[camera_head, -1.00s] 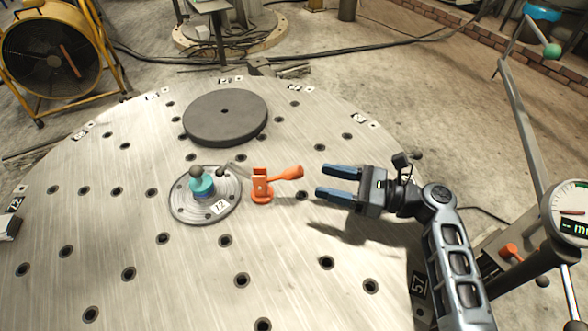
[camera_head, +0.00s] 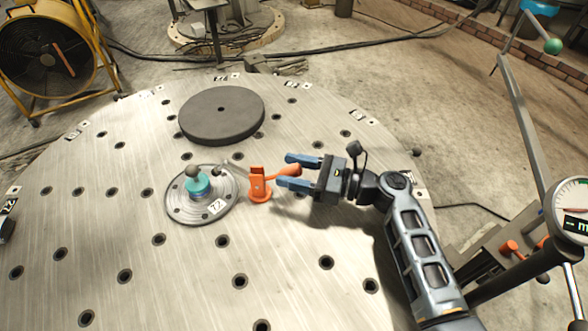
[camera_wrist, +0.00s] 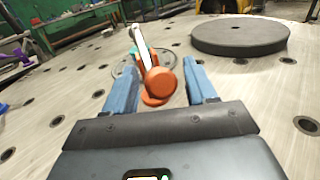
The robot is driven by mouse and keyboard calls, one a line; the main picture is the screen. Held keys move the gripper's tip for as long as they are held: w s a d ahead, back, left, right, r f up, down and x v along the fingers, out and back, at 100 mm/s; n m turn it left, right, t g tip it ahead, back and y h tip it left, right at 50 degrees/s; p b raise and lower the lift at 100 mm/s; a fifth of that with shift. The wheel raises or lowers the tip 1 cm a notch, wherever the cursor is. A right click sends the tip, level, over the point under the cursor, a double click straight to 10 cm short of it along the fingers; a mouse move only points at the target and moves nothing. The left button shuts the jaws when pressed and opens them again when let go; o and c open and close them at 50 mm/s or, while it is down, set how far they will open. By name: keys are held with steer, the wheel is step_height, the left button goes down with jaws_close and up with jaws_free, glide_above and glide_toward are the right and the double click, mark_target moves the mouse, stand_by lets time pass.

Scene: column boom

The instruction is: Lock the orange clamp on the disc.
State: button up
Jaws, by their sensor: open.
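The orange clamp (camera_head: 258,184) stands on the round metal table beside the disc (camera_head: 180,212), a flat grey plate with a number tag. A teal piece with a dark ball on top (camera_head: 198,184) stands on the disc. The clamp's grey arm reaches towards the disc, and its orange handle points right, towards me. My gripper (camera_head: 290,171) is open, its blue fingers either side of the handle's end. In the wrist view the handle's rounded end (camera_wrist: 160,81) lies between the two fingers (camera_wrist: 158,88), with gaps on both sides.
A thick dark round plate (camera_head: 221,115) lies on the perforated table (camera_head: 200,270) behind the clamp. A yellow fan (camera_head: 45,55) stands at the far left. A post with a dial gauge (camera_head: 572,212) is at the right. The table's front is clear.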

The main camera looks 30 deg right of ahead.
jaws_close()
stand_by(0.4)
